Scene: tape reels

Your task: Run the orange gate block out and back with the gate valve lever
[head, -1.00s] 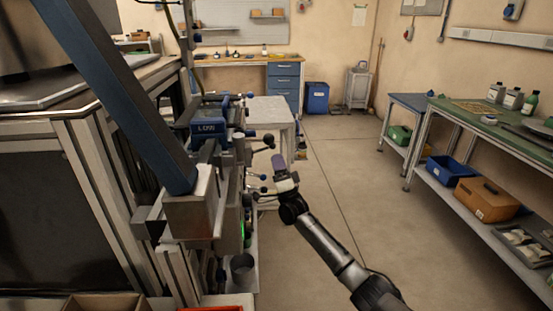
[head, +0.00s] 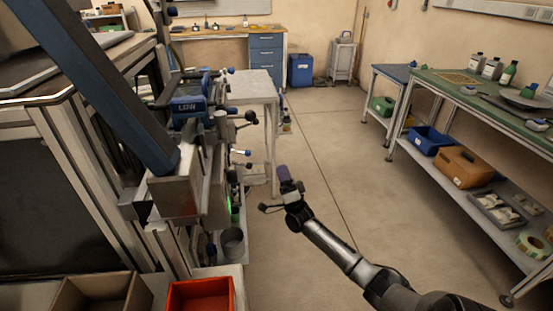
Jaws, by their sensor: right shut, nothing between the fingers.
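My right gripper (head: 284,176) is shut and empty, in the open space to the right of the machine. It points up and away. Several levers stick out of the machine's right side. One has a black ball knob (head: 250,116), and a smaller one below it has a pale shaft and blue tip (head: 247,153). I cannot tell which is the gate valve lever. The gripper appears apart from both. I cannot make out the orange gate block. My left gripper is not in view.
The machine's blue box (head: 188,106) reads "LOW". A dark cup (head: 232,242) sits low on its side. A red-orange bin (head: 201,296) and a brown bin (head: 95,296) are at the bottom edge. A green-topped bench (head: 450,88) stands right. The middle floor is clear.

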